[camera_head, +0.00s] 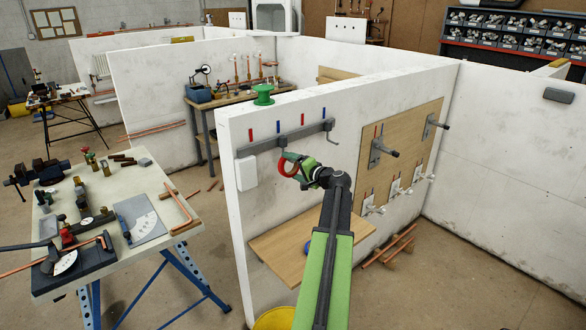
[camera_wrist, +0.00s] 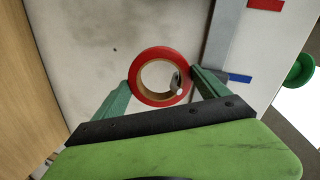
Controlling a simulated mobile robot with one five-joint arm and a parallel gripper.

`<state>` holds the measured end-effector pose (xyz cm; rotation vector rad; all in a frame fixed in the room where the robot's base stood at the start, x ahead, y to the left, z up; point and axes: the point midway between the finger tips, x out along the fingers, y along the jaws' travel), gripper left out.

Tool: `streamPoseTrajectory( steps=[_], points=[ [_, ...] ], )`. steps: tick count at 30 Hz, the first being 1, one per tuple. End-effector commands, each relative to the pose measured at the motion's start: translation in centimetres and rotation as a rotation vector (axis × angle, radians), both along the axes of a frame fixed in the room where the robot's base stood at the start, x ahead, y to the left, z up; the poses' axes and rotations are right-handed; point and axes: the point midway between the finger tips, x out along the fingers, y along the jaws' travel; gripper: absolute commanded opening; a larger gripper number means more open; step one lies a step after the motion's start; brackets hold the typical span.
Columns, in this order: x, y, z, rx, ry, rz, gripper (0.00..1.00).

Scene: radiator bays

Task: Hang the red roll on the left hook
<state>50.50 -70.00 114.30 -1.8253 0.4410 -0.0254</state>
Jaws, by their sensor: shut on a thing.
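The red roll (camera_head: 283,168) is a ring held at the end of my arm, in front of the white wall and just below the grey rail (camera_head: 258,146). My gripper (camera_head: 292,164) is shut on it. In the wrist view the roll (camera_wrist: 137,78) sits between the two green fingers (camera_wrist: 163,92). A small grey hook end (camera_wrist: 177,84) shows within its hole; I cannot tell whether it is inside the hole or behind it. In the head view the left hook (camera_head: 282,143) is just above the roll, and another hook (camera_head: 331,138) is at the rail's right end.
Red and blue marks stand above the rail. A green spool (camera_head: 263,94) sits on the wall top. A white box (camera_head: 247,173) is left of the roll. A wooden board (camera_head: 285,250) is below. A plywood panel (camera_head: 410,150) with brackets is to the right.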

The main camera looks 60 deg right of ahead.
Motion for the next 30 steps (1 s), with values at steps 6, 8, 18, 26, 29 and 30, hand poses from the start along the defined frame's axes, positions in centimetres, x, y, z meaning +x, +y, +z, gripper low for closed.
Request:
streamPoseTrajectory(
  steps=[6,8,18,26,29,30],
  points=[
    [0.0,0.0,0.0,0.0,0.0,0.0,0.44],
    [0.0,0.0,0.0,0.0,0.0,0.0,0.44],
    [-0.1,0.0,0.0,0.0,0.0,0.0,1.0],
    [-3.5,1.3,1.0,-0.001,0.0,-0.003,1.0],
    [-6.1,2.3,1.6,-0.001,0.0,-0.003,1.0],
    [-7.2,2.6,1.9,0.0,0.001,-0.005,1.0]
  ],
)
